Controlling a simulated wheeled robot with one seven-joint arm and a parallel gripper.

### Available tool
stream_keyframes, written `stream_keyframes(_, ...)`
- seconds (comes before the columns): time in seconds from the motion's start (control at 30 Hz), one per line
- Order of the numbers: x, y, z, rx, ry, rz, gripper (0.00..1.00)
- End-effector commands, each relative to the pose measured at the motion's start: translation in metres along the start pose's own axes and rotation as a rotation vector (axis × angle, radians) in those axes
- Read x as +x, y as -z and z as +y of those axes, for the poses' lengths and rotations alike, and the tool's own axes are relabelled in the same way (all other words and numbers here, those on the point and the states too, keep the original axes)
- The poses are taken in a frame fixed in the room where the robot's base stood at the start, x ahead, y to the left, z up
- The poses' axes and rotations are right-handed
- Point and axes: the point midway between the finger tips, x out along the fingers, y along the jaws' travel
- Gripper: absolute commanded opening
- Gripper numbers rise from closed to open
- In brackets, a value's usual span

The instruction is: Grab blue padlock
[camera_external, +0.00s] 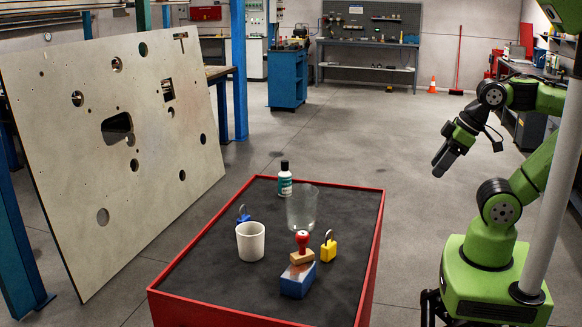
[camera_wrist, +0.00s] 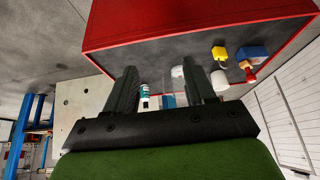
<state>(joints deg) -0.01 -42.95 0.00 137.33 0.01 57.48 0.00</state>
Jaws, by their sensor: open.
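The blue padlock (camera_external: 243,214) is small and stands on the dark table top, behind and left of the white cup (camera_external: 249,241). My gripper (camera_external: 438,170) is in the air to the right of the table, well apart from the padlock. In the wrist view my gripper (camera_wrist: 159,68) shows two dark fingers spread apart with nothing held. Some blue shows low between the fingers there, but I cannot tell whether it is the padlock.
The red-rimmed table (camera_external: 372,222) also bears a bottle (camera_external: 285,180), a clear glass (camera_external: 302,207), a yellow padlock (camera_external: 328,248), and a wooden stamp with red knob (camera_external: 302,246) on a blue block (camera_external: 297,280). A large pale panel (camera_external: 60,150) leans at left.

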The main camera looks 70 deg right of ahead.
Motion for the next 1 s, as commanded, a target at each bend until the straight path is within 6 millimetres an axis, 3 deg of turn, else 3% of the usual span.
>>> stream_keyframes(0.07,-0.024,0.014,0.0,0.0,0.0,0.009,0.54)
stream_keyframes(0.37,-0.005,0.114,-0.038,0.221,-0.063,-0.103,0.54)
stream_keyframes(0.57,0.041,0.195,-0.08,0.48,0.017,-0.221,0.54)
stream_keyframes(0.7,0.08,0.25,-0.101,0.759,0.153,-0.353,0.54)
stream_keyframes(0.83,0.109,0.297,-0.099,1.074,0.308,-0.509,0.54)
stream_keyframes(1.0,0.132,0.34,-0.07,1.419,0.469,-0.691,0.54)
